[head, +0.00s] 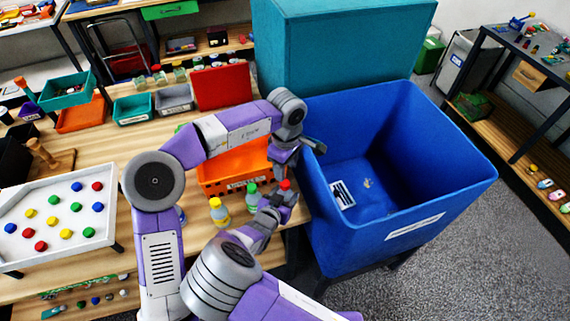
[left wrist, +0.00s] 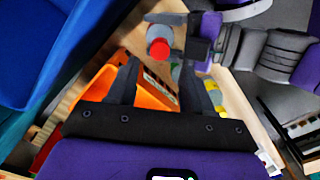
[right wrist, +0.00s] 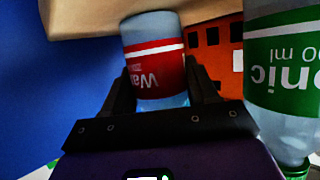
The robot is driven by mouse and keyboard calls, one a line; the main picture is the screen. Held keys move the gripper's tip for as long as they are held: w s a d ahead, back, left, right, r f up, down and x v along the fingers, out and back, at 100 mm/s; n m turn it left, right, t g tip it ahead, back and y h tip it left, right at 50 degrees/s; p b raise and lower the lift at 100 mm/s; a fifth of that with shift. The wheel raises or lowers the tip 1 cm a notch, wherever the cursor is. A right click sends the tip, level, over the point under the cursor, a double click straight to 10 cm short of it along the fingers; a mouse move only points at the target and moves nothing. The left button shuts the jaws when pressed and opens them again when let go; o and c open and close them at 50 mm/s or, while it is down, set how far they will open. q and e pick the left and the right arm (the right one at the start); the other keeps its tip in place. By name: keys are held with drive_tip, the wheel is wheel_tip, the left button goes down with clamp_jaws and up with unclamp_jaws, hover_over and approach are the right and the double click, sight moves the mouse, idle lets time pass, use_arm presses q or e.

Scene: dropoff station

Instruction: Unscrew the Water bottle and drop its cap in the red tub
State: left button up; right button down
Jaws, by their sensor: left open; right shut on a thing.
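The Water bottle (right wrist: 152,45), clear with a red-and-white label, is between the fingers of my right gripper (right wrist: 160,80), which is shut on it. Its red cap (head: 285,184) is on top, also seen end-on in the left wrist view (left wrist: 158,48). My right gripper (head: 277,200) holds the bottle by the table's right edge; most of the bottle is hidden in the head view. My left gripper (head: 284,168) is open just above the cap, with the cap beyond its fingertips (left wrist: 160,68). The red tub (head: 222,86) stands at the back of the table.
A green-labelled tonic bottle (right wrist: 285,75) and a yellow-capped bottle (head: 219,211) stand close by. An orange crate (head: 232,165) is behind them. A large blue bin (head: 400,220) lies right of the table. A white tray (head: 60,218) holds several coloured pieces at left.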

sight(285, 182)
use_arm(q)
drive_tip(key=m, duration=0.1)
drive_tip(key=r+m, duration=0.1)
drive_tip(key=shift+a+r+m, duration=0.1)
drive_tip(key=shift+a+m, duration=0.05)
drive_tip(key=shift+m, duration=0.25)
drive_tip(key=shift+f, duration=3.85)
clamp_jaws()
drive_tip(key=n, duration=0.3)
drive_tip(key=shift+n, duration=0.4)
drive_tip(key=n, duration=0.4)
drive_tip(key=shift+r, duration=0.1)
drive_tip(key=n, duration=0.9)
